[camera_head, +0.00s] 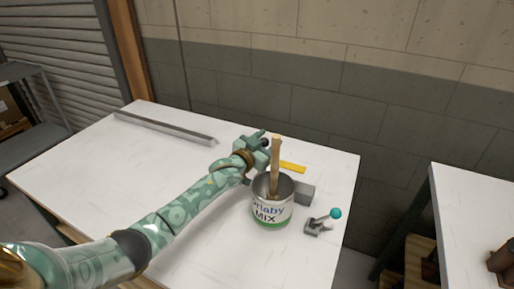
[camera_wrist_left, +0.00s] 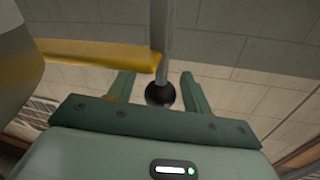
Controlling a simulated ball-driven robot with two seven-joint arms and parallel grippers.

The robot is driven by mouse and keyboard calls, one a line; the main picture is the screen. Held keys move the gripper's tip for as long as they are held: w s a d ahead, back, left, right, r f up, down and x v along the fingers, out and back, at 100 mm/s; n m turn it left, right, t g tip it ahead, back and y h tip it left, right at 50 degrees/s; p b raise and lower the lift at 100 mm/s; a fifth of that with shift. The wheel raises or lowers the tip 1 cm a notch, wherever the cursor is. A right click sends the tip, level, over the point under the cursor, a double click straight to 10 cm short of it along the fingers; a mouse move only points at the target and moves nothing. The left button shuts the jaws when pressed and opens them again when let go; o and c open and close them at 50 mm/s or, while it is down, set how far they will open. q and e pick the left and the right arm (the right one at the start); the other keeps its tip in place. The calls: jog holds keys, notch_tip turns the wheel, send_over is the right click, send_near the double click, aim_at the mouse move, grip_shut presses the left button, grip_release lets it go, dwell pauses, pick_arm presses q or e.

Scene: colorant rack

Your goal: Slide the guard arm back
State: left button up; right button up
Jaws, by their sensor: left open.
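The guard arm appears to be the yellow bar (camera_head: 292,167), behind the mixing bucket. A yellow bar also crosses the left of the wrist view (camera_wrist_left: 100,53), where its end meets a grey rod (camera_wrist_left: 163,40) with a black ball knob (camera_wrist_left: 160,94). My left gripper (camera_head: 264,139) is above the table behind the bucket. In the wrist view its two fingers (camera_wrist_left: 155,80) are spread, with the ball between them in the picture. I cannot tell if they touch it. My right gripper is not in view.
The labelled bucket (camera_head: 271,212) with an upright wooden stick (camera_head: 275,160) stands beside my left gripper. A grey block (camera_head: 304,193) and a teal-knobbed lever (camera_head: 336,213) are to its right. A long grey rail (camera_head: 165,127) lies at the table's back left. The table's left part is mostly clear.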

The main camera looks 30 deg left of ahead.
pick_arm(q)
jog(key=s+a+p, duration=0.2)
jog(key=s+p, duration=0.2)
jog(key=s, duration=1.1)
jog(key=shift+s+a, duration=0.15)
jog(key=shift+s, duration=0.2)
